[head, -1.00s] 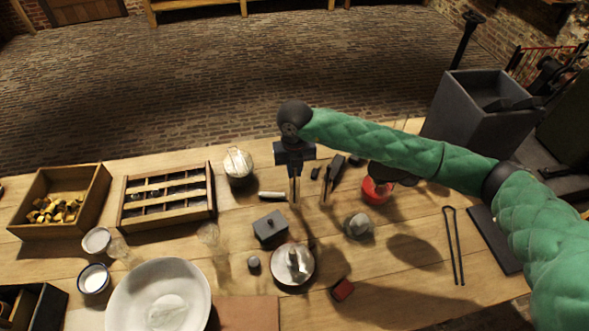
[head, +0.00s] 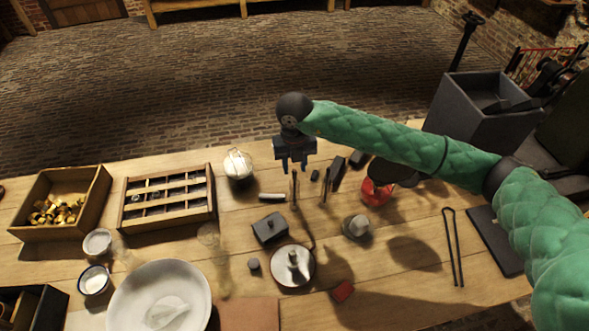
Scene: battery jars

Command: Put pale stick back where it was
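A short pale stick (head: 272,197) lies on the wooden table, left of and below my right gripper in the head view. My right gripper (head: 294,168) points down above the table, behind the stick, with its two fingers apart and nothing visible between them. A thin dark upright shape (head: 295,190) shows just below the fingers; I cannot tell what it is. My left gripper is not in view.
A glass jar (head: 238,166) stands left of the gripper, and dark blocks (head: 337,174) and a red dish (head: 375,191) lie to its right. A slatted wooden tray (head: 167,198) stands further left.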

